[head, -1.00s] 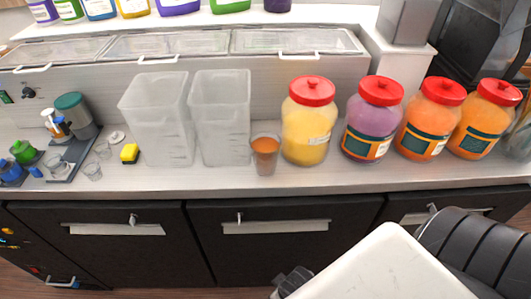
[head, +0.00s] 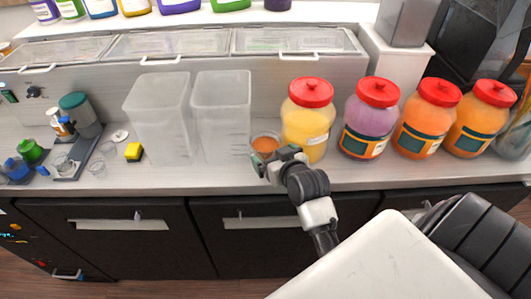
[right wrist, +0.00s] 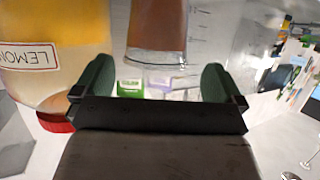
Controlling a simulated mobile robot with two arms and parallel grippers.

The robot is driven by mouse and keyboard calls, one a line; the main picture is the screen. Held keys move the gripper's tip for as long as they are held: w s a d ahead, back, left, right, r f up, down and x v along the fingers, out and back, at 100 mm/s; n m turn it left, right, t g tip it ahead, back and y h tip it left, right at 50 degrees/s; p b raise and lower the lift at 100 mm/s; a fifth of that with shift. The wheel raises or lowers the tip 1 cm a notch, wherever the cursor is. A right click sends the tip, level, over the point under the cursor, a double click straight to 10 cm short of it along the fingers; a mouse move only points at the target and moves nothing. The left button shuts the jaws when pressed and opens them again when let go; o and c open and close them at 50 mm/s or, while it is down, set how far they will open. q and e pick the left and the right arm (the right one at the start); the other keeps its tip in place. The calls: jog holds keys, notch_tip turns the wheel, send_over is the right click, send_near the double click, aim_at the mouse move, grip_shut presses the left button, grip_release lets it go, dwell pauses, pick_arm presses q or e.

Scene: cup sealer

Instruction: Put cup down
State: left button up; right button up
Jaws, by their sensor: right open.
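A clear cup (head: 265,141) with orange-brown content stands upright on the counter, between a clear bin and the yellow jar. It also shows upside down in the right wrist view (right wrist: 157,30). My right gripper (head: 277,157) is in front of the cup and hides its lower part. In the right wrist view, its two green fingers (right wrist: 152,84) are spread apart with nothing clamped. The cup lies ahead, lined up between them; I cannot tell whether a finger touches it. My left gripper is not in view.
The yellow jar with a red lid (head: 307,125) stands close right of the cup; a purple jar (head: 370,122) is beyond it. Two tall clear bins (head: 222,115) stand left. The counter's front strip (head: 215,180) is clear.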

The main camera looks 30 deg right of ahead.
aim_at(272, 153)
jog(key=p+x, duration=0.2)
jog(key=x, duration=0.3)
jog(key=shift+d+f, duration=0.15)
jog(key=shift+w+f, duration=0.25)
jog(key=shift+w, duration=0.1)
jog(key=shift+s, duration=0.1)
jog(key=shift+c, duration=0.3)
jog(key=shift+c, duration=1.1)
jog(key=shift+r, duration=0.15)
jog(key=c, duration=0.8)
